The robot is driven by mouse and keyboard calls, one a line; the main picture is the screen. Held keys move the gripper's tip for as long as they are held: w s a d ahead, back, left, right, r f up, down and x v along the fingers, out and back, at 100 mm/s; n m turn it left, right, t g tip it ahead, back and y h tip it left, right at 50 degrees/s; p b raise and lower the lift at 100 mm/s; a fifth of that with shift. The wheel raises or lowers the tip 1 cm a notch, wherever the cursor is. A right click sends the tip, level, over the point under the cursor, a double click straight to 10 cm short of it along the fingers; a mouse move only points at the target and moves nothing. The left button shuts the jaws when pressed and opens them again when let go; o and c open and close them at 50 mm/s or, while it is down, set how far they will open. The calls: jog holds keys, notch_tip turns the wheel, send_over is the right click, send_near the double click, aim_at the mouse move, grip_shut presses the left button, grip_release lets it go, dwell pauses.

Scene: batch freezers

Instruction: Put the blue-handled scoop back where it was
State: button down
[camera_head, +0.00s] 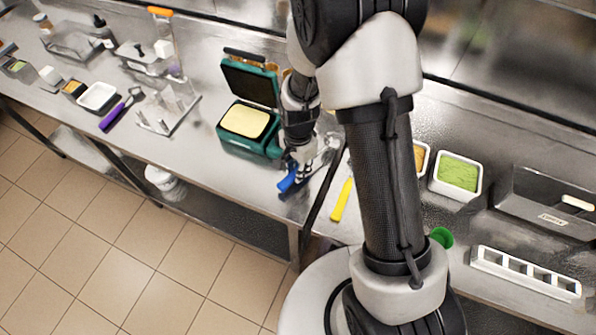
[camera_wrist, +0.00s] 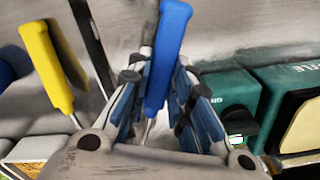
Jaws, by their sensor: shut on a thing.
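The blue-handled scoop (camera_head: 289,180) is at my gripper, over the steel counter to the right of the green waffle maker. In the wrist view its blue handle (camera_wrist: 168,55) stands between the two fingers. My gripper (camera_head: 299,168) is shut on the handle; the fingers (camera_wrist: 160,92) press it from both sides. The scoop's metal end is mostly hidden behind the gripper. I cannot tell whether the scoop touches the counter.
The green waffle maker (camera_head: 228,140) stands open close on the left. A yellow-handled tool (camera_head: 342,200) lies close on the right. Beyond my arm are a tub of green ice cream (camera_head: 458,174), a green round thing (camera_head: 442,237) and a white compartment tray (camera_head: 526,272). A purple-handled scoop (camera_head: 112,117) lies far left.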

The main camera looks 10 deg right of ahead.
jog(key=shift+f, duration=1)
jog(key=shift+f+b, duration=0.25)
jog(key=shift+b, duration=0.05)
jog(key=c, duration=1.4)
grip_release()
jog(key=shift+r, duration=0.1)
jog(key=shift+c, duration=0.2)
jog(key=shift+r, duration=0.1)
